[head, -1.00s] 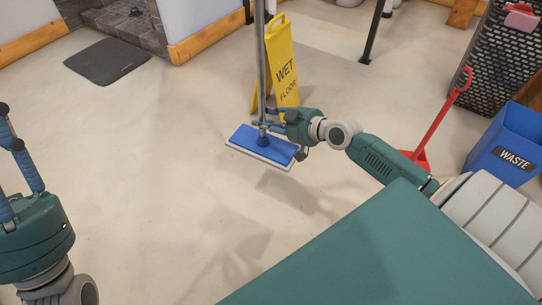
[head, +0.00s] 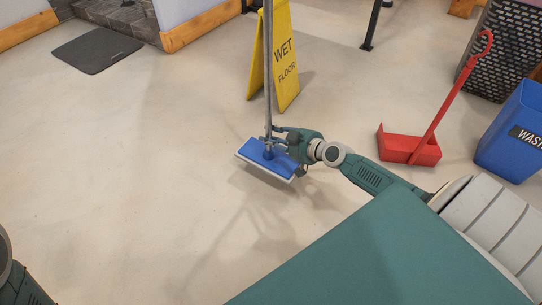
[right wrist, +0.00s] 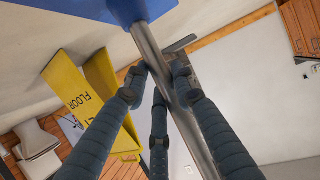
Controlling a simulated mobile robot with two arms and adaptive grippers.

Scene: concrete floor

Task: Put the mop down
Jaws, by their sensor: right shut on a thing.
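The mop has a long grey pole (head: 268,75) and a flat blue head (head: 266,158) with a pale pad edge. My right gripper (head: 275,138) is shut on the pole just above the mop head. The pole stands about upright; a shadow shows below the head, and I cannot tell for sure whether the pad touches the floor. In the right wrist view my fingers (right wrist: 160,82) close around the pole (right wrist: 165,75), with the blue head (right wrist: 90,8) at the top edge. Only part of my left arm shows at the lower left of the head view; its gripper is out of frame.
A yellow wet floor sign (head: 276,60) stands just behind the mop. A red dustpan (head: 408,147) and a blue waste bin (head: 514,135) stand at the right, near a dark perforated basket (head: 505,50). A grey mat (head: 97,50) lies at upper left. The left floor is clear.

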